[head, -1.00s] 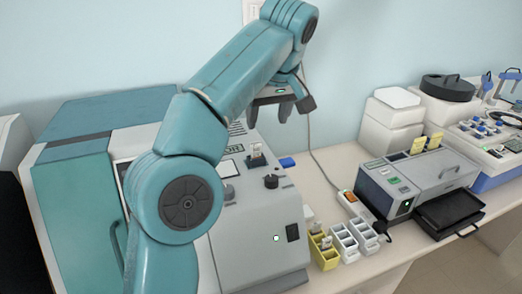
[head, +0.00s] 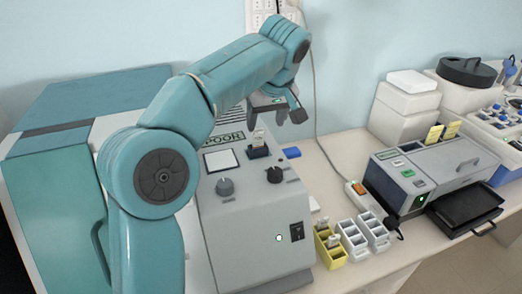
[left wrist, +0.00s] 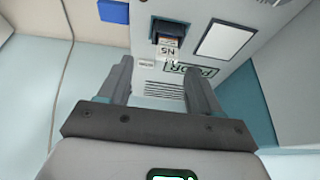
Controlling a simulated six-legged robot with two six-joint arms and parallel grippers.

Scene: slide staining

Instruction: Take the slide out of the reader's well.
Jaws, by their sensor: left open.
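The slide (head: 259,136) stands upright in the black well (head: 258,152) on top of the grey reader (head: 240,225). Its upper part with a pale label sticks out, and its lower part is hidden in the well. In the left wrist view the slide (left wrist: 168,47) shows a label with dark letters, in front of the well (left wrist: 172,28). My left gripper (head: 290,116) is open and empty, above and slightly right of the slide in the head view. In the left wrist view the slide lies beyond the open fingers (left wrist: 158,70), apart from them. My right gripper is not in view.
The reader has a white panel (head: 221,160) and knobs (head: 225,187) near the well. Yellow (head: 329,246) and white racks stand to the right, before a grey machine (head: 440,165) with a black tray (head: 466,211).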

